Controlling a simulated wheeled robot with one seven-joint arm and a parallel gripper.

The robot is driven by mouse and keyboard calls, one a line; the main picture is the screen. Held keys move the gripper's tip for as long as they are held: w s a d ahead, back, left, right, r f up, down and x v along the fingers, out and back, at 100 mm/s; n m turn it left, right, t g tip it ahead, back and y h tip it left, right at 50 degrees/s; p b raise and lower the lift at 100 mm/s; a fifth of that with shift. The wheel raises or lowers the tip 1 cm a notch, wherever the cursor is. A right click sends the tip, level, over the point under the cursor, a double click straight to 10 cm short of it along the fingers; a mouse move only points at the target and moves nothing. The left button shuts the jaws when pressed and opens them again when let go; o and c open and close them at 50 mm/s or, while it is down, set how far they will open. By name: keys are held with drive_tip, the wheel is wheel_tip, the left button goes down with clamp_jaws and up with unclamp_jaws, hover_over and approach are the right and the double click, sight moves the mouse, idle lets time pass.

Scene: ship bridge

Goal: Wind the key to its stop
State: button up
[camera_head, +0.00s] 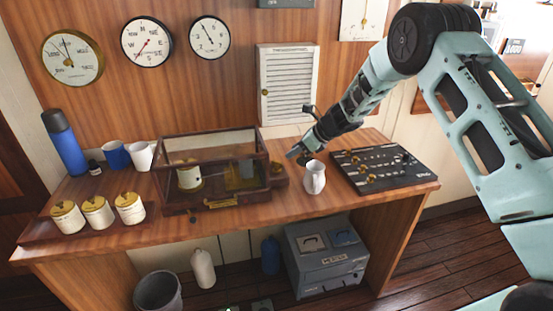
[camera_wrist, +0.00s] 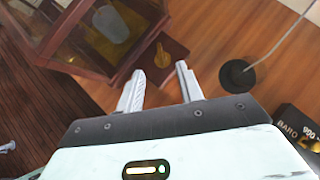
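A brass key (camera_wrist: 156,55) stands on a small wooden ledge (camera_wrist: 172,47) at the end of a glass-sided wooden case (camera_wrist: 82,68). In the head view the case (camera_head: 165,190) sits mid-desk, with the ledge (camera_head: 279,180) on its right end; the key is too small to make out surely there. My gripper (camera_wrist: 160,68) is open and empty in the wrist view. Its two fingertips lie apart, just short of the key in the picture, and do not touch it. In the head view my gripper (camera_head: 296,153) hangs above the desk near the ledge.
A round black base with a thin stem (camera_wrist: 236,76) stands close to the right finger. Lidded jars (camera_head: 95,212), mugs (camera_head: 116,155) and a blue flask (camera_head: 65,143) are at left.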

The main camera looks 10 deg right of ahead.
sight(276, 162)
drive_tip(key=p+x, duration=0.2)
drive_tip(key=x, duration=0.8)
drive_tip(key=shift+p, duration=0.4)
drive_tip(key=shift+c, duration=0.4)
clamp_jaws()
